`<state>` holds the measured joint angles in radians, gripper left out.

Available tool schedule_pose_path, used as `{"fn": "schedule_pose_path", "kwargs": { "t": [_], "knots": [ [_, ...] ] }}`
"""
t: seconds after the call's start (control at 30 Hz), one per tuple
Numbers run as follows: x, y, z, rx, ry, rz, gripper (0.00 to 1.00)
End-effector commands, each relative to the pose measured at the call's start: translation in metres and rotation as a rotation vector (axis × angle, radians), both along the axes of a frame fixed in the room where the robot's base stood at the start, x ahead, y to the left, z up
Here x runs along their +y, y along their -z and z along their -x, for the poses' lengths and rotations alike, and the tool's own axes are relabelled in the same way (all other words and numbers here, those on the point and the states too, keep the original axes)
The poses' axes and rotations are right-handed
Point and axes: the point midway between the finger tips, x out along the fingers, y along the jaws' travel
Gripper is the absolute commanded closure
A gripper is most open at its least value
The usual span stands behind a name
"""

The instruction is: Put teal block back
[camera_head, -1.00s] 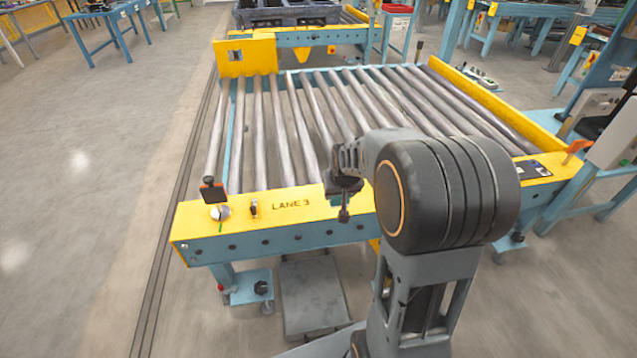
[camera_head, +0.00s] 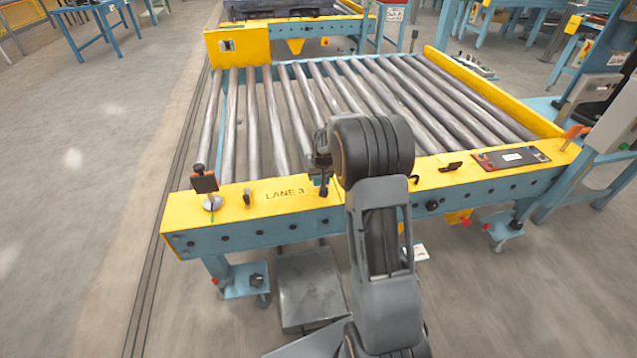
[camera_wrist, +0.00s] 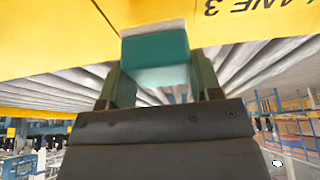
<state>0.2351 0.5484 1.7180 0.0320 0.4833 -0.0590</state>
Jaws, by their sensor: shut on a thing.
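The teal block (camera_wrist: 155,55) shows in the wrist view between the two fingers, with a pale strip along its upper edge. My gripper (camera_wrist: 158,75) is shut on it. In the head view my gripper (camera_head: 322,180) is at the yellow front rail of the conveyor (camera_head: 280,192), just right of the "LANE 3" lettering. The block itself is hidden there by my arm or too small to make out. I cannot tell whether the block touches the rail.
Bare rollers (camera_head: 290,110) lie behind the front rail. A small dark panel on a round base (camera_head: 205,183) stands at the rail's left end. A dark flat plate (camera_head: 511,158) lies at its right. A grey step (camera_head: 308,285) sits on the floor below.

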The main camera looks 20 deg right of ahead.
Motion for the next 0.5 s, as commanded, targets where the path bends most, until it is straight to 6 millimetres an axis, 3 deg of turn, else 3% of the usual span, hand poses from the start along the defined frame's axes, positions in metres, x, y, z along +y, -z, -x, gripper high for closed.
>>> {"fn": "schedule_pose_path", "kwargs": {
  "t": [0.17,0.4,0.5],
  "knots": [
    [-0.001,0.010,-0.007,0.000,-0.001,0.000,0.64],
    [-0.001,0.040,-0.009,0.000,-0.001,-0.001,0.64],
    [-0.001,0.041,-0.009,-0.002,-0.001,0.000,0.64]
  ]
}}
